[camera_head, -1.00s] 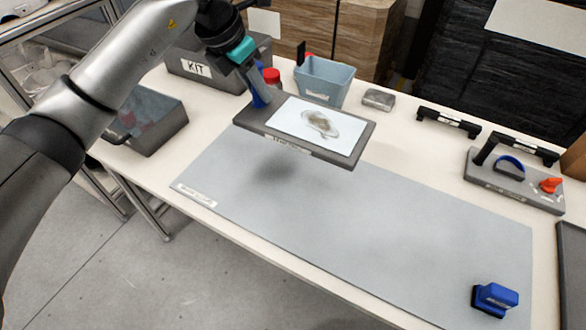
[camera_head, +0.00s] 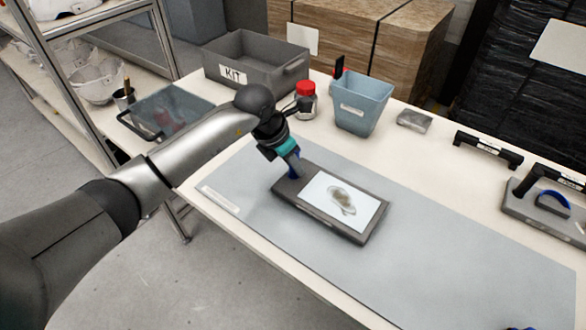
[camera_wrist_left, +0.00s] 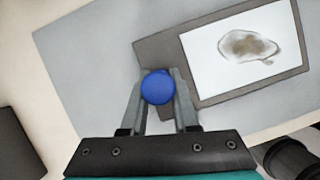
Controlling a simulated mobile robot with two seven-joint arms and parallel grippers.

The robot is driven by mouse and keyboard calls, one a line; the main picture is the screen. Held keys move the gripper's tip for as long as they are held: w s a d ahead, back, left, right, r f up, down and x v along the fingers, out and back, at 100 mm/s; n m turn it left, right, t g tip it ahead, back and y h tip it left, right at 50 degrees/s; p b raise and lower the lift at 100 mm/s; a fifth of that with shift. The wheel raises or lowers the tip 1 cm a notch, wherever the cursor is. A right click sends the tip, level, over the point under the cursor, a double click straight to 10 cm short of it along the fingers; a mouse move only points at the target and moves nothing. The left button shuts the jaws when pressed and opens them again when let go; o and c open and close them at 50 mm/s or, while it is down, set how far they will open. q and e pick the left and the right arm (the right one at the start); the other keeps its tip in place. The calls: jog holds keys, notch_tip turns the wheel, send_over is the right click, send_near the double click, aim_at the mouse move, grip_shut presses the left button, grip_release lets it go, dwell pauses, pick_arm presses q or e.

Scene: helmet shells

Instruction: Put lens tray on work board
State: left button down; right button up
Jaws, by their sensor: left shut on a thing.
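The lens tray (camera_head: 300,190) is a dark grey slab with a white sheet and a clear lens on top. My left gripper (camera_head: 291,165) is shut on its blue handle at the tray's left end. In the left wrist view the round blue handle top (camera_wrist_left: 157,87) sits between the two fingers, with the tray (camera_wrist_left: 155,50) behind it. The work board (camera_head: 450,255) is a flat blue-grey sheet under the tray. The tray lies flat over the board's left-middle part, touching it or very close; I cannot tell which.
Behind the board stand a grey KIT bin (camera_head: 265,75), a red-capped jar (camera_head: 305,100), a light-blue bin (camera_head: 362,105) and a small clear block (camera_head: 414,120). Black handles (camera_head: 488,148) and a grey fixture (camera_head: 545,212) are at the right. The board's right part is mostly clear.

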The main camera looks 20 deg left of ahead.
pick_arm(q)
jog(key=shift+f, duration=0.7)
jog(key=shift+f, duration=0.1)
jog(key=c, duration=0.7)
grip_release()
jog(key=shift+o, duration=0.2)
jog(key=shift+s+a+r, duration=0.1)
jog(key=shift+r, duration=0.4)
jog(key=p+v, duration=0.2)
jog(key=v, duration=0.9)
jog(key=shift+r, duration=0.1)
